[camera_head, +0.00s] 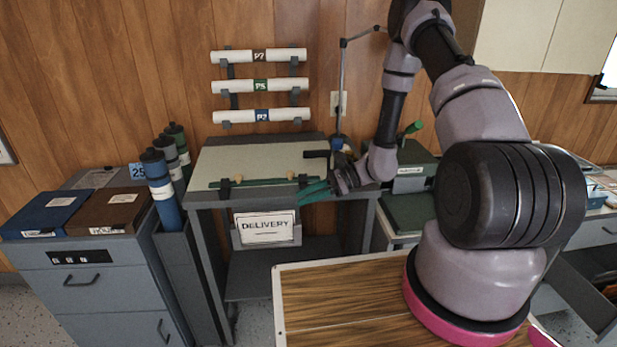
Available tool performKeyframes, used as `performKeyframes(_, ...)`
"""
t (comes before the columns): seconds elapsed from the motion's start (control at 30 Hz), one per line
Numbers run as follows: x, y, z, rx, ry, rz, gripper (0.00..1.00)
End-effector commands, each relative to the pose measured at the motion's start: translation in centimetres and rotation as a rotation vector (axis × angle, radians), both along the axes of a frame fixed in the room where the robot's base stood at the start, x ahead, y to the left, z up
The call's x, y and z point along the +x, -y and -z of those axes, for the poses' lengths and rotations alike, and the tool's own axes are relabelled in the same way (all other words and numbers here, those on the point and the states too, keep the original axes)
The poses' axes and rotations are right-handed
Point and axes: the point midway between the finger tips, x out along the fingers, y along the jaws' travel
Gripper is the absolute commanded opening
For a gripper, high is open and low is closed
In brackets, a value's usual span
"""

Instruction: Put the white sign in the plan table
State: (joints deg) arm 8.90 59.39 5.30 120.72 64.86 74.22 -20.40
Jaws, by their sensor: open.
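The white sign (267,227), lettered DELIVERY, stands upright in a grey holder (242,243) below the front edge of the plan table. The plan table (265,160) has a pale sloped top and grey legs. My gripper (312,191) is at the table's front right corner, above and to the right of the sign. Its teal fingers point left and appear empty. It is open and apart from the sign. How deep the sign sits in the holder is partly hidden by the holder's front.
Rolled plans (261,86) hang on the wall behind. Blue and dark tubes (163,190) stand left of the table, beside a grey cabinet (95,290) with binders. A green case (408,212) is at right. A wood-topped surface (345,300) lies in front.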

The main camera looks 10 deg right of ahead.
Motion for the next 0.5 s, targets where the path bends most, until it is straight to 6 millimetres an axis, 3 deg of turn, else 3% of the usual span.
performKeyframes(0.17, 0.1, 0.2, -0.4, -0.003, 0.007, -0.005, 0.42)
performKeyframes(0.27, 0.2, 0.3, -2.2, -0.021, 0.043, -0.040, 0.42)
performKeyframes(0.37, 0.2, 0.6, -5.8, -0.061, 0.117, -0.109, 0.42)
performKeyframes(0.5, -0.6, 1.4, -12.1, -0.152, 0.254, -0.234, 0.42)
